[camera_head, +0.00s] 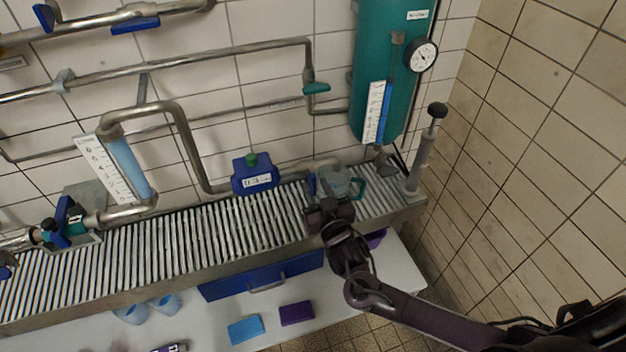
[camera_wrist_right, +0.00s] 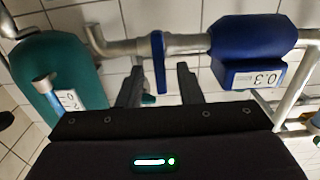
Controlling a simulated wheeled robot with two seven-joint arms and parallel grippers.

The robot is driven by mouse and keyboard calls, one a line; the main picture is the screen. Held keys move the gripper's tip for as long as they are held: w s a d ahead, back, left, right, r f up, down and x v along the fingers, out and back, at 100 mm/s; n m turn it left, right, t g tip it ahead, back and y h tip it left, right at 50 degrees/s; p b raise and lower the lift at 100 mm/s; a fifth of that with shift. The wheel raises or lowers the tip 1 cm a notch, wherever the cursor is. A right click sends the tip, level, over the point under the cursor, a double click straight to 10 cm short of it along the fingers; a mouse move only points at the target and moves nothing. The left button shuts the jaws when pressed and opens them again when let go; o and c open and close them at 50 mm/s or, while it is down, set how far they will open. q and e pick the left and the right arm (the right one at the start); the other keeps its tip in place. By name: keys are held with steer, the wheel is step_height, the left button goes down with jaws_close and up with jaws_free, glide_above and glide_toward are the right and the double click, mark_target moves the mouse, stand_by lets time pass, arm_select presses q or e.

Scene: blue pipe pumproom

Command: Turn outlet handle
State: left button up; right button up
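A blue flat handle (camera_wrist_right: 158,62) sits on the grey outlet pipe (camera_wrist_right: 185,43) in the right wrist view, hanging down between my two fingertips in the picture. In the head view this blue handle (camera_head: 311,185) is a small sliver beside the pipe, partly hidden by my gripper. My right gripper (camera_head: 328,208) is at the pipe, above the slatted bench. In the right wrist view its fingers (camera_wrist_right: 159,78) are apart, with gaps on both sides of the handle, and seem not to touch it. My left gripper is not in view.
A blue meter (camera_head: 255,178) is left of the gripper. A teal tank (camera_head: 388,70) with a dial gauge (camera_head: 423,55) hangs at right. A grey hand pump (camera_head: 422,155) stands at the right end of the slatted bench (camera_head: 200,240). Sponges (camera_head: 245,329) lie on the shelf below.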

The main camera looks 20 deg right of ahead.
steer(key=shift+w+a, duration=0.1)
steer(key=shift+w, duration=1.15)
jaws_close()
steer(key=n+p, duration=0.1)
steer(key=n, duration=0.3)
steer(key=shift+a+n, duration=0.1)
steer(key=shift+n, duration=0.2)
steer(key=shift+a+f+n+p, duration=0.1)
steer(key=shift+n+p, duration=0.3)
steer(key=shift+n, duration=1.5)
